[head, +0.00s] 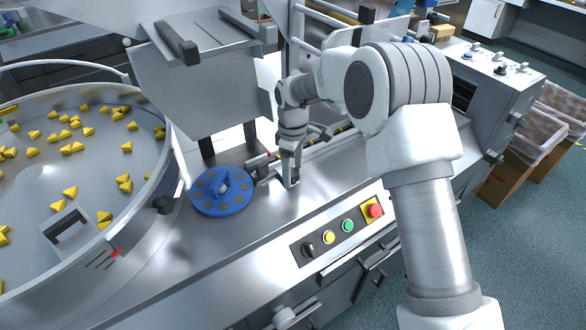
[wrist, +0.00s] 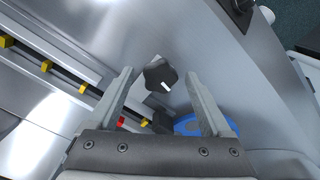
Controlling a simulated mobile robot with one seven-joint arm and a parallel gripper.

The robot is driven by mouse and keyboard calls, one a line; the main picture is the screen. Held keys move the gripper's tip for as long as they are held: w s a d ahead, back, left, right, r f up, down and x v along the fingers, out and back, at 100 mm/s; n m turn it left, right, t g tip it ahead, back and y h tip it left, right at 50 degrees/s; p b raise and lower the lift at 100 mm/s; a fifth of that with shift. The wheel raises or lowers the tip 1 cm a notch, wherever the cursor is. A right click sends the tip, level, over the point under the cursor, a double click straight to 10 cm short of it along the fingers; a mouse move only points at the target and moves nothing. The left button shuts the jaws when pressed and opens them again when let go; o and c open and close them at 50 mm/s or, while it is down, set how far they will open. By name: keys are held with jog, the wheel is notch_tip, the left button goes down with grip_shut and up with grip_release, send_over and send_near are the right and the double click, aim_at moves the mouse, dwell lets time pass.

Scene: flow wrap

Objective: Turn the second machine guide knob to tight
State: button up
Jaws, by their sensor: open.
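In the wrist view a black lobed knob (wrist: 158,72) with a white mark stands on the steel deck beside the product channel. My gripper (wrist: 159,78) is open, and the knob shows between its two fingertips with space on both sides. I cannot tell whether the fingertips are level with the knob or above it. A second dark block or knob (wrist: 162,122) shows closer to the palm, partly hidden. In the head view my gripper (head: 284,182) is low over the deck, right of the blue disc, and the lobed knob is hidden there.
The blue disc (head: 222,192) lies left of my gripper. The channel (wrist: 65,68) carries yellow pieces. A button panel (head: 338,237) is on the front face. A large bowl (head: 90,215) of yellow pieces stands at left, and a hopper (head: 197,95) rises behind the disc.

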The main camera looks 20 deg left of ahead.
jog(key=shift+f, duration=0.1)
grip_shut()
dwell(0.4)
